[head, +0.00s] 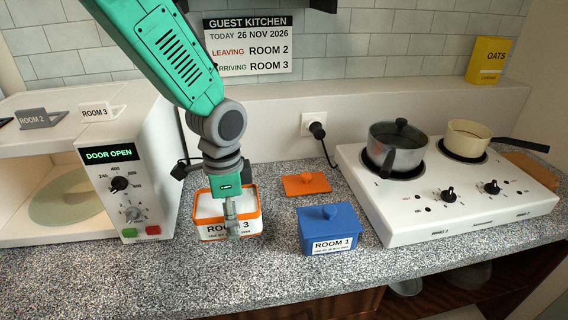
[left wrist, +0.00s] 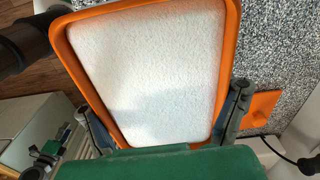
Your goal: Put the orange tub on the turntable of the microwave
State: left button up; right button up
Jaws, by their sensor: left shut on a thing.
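The orange tub (head: 208,229) has an orange rim, white contents and a ROOM 3 label. It stands level just right of the microwave (head: 148,150). My left gripper (head: 232,213) is shut on it from above; I cannot tell whether its base touches the counter. In the left wrist view the tub's orange rim (left wrist: 232,30) and white contents fill the middle, with fingers of my left gripper (left wrist: 165,115) at both sides. The microwave's display reads DOOR OPEN, and its pale round turntable (head: 65,200) is visible and empty inside. My right gripper is not in view.
An orange lid (head: 306,184) lies behind a lidded blue ROOM 1 tub (head: 328,232). A white hob (head: 450,195) with a lidded grey pot (head: 398,150) and a cream pan (head: 470,138) stands at right. Room tags (head: 98,112) stand on the microwave. The front counter is clear.

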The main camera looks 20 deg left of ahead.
aim_at(242, 237)
pick_arm(q)
jog(key=shift+a, duration=0.15)
jog(key=shift+s+f+n+b, duration=0.15)
jog(key=shift+f+n+b, duration=0.3)
jog(key=shift+n+b, duration=0.25)
jog(key=d+f+n+b, duration=0.1)
jog(key=n+b, duration=0.1)
jog(key=s+d+f+n+b, duration=0.1)
jog(key=n+b, duration=0.2)
jog(key=s+d+f+n+b, duration=0.1)
jog(key=f+n+b, duration=0.1)
jog(key=shift+d+n, duration=0.2)
jog(key=shift+n, duration=0.2)
jog(key=shift+s+d+f+n+b, duration=0.15)
jog(key=shift+d+f+n+b, duration=0.1)
jog(key=shift+n+b, duration=0.45)
jog(key=shift+r, duration=0.1)
jog(key=shift+a, duration=0.1)
